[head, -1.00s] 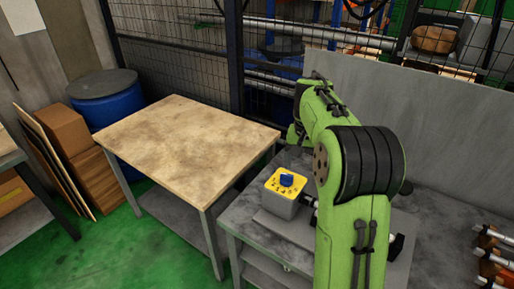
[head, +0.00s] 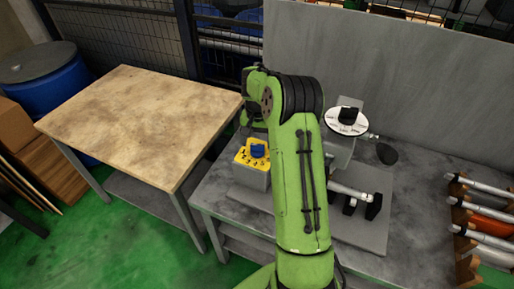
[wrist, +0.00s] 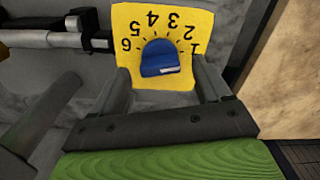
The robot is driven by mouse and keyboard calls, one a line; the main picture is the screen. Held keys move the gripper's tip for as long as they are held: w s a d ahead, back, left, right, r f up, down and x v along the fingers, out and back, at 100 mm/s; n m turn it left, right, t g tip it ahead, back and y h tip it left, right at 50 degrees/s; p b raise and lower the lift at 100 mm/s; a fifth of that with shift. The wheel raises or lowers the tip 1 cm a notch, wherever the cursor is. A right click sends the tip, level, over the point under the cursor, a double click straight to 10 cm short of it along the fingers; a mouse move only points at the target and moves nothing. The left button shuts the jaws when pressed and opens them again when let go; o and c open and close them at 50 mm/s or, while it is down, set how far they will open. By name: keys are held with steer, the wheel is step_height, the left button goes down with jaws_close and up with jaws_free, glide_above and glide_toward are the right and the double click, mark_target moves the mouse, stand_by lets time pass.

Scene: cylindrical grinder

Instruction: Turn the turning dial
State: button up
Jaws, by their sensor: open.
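A blue dial (head: 258,151) sits on a yellow numbered plate (head: 243,158) on top of a grey box, near the table's left side. In the wrist view the blue dial (wrist: 158,58) is just ahead of my gripper, with the plate's numbers 1 to 6 upside down around it. My gripper (wrist: 162,76) is open, with one finger on each side of the dial and gaps showing between them. I cannot tell how far down the fingers reach. In the head view my green arm hides the gripper.
A second dial, white with a black knob (head: 348,116), stands on the grinder right of my arm. A rack of tool handles (head: 485,225) is at the far right. A grey panel (head: 400,70) rises behind. A bare wooden-topped table (head: 145,115) stands to the left.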

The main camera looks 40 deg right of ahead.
mark_target(258, 145)
steer(key=shift+f, duration=1.6)
steer(key=shift+c, duration=0.4)
steer(key=c, duration=0.9)
steer(key=shift+n, duration=0.3)
steer(key=n, duration=0.5)
steer(key=shift+p, duration=0.3)
steer(key=n, duration=0.6)
steer(key=shift+n, duration=0.3)
steer(key=shift+c, duration=0.2)
